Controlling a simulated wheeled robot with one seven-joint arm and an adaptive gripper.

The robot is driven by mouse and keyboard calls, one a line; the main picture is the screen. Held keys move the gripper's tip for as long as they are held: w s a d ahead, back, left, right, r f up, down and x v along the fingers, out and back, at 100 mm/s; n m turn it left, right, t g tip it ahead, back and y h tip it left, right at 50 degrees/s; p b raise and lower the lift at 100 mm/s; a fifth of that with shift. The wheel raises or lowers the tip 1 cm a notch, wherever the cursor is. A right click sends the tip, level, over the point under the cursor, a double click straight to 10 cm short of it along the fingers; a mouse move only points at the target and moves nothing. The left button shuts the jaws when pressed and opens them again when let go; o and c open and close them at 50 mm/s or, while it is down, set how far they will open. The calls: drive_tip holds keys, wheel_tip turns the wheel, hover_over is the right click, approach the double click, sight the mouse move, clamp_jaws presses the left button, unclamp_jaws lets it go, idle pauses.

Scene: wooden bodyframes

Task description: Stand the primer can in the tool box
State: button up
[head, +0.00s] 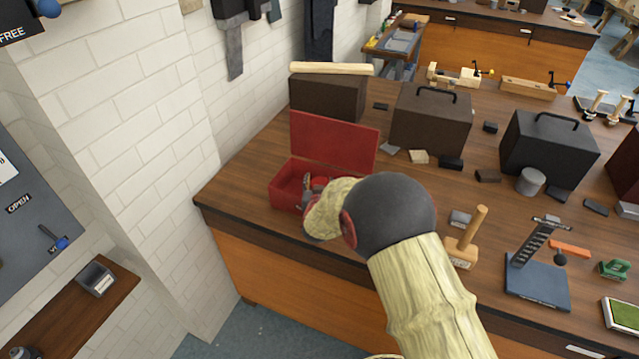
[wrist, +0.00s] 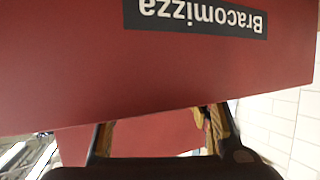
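The red tool box (head: 287,185) stands at the left end of the bench with its lid (head: 335,141) raised. My gripper (head: 308,186) reaches down over the box opening. Whether anything is between the fingertips is hidden.
A grey cylinder (head: 530,181) stands by a black case (head: 548,146). A brown case (head: 430,119) and a dark box (head: 328,97) with a wooden bar stand behind the tool box. A mallet (head: 467,240) stands right of my arm. A white brick wall is at the left.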

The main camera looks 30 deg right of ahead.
drive_tip(key=shift+o, duration=0.6)
drive_tip(key=shift+s+a+f, duration=0.1)
drive_tip(key=shift+s+f, duration=0.15)
drive_tip(key=shift+f, duration=0.25)
drive_tip(key=shift+s+a+f, duration=0.1)
drive_tip(key=shift+s+f, duration=0.1)
drive_tip(key=shift+f, duration=0.3)
drive_tip(key=shift+r, duration=0.1)
drive_tip(key=shift+w+r+p, duration=0.1)
drive_tip(key=shift+r+p, duration=0.55)
drive_tip(key=shift+p, duration=0.1)
drive_tip(key=r+p+v, duration=0.1)
drive_tip(key=p+v, duration=0.1)
drive_tip(key=v, duration=1)
drive_tip(key=s+a+r+n+g+y, duration=0.1)
drive_tip(key=s+a+r+n+y, duration=0.15)
drive_tip(key=a+r, duration=0.4)
drive_tip(key=s+a+r+n+g+y, duration=0.1)
drive_tip(key=s+a+r+y, duration=0.1)
drive_tip(key=a+r+y, duration=0.35)
drive_tip(key=s+r+n+g, duration=0.1)
drive_tip(key=s+r+g, duration=0.1)
drive_tip(key=s, duration=0.9)
drive_tip(key=s+a+r+n+g+h, duration=0.1)
drive_tip(key=s+r, duration=0.4)
drive_tip(key=s, duration=0.7)
drive_tip(key=shift+r+g, duration=0.25)
drive_tip(key=shift+g, duration=0.55)
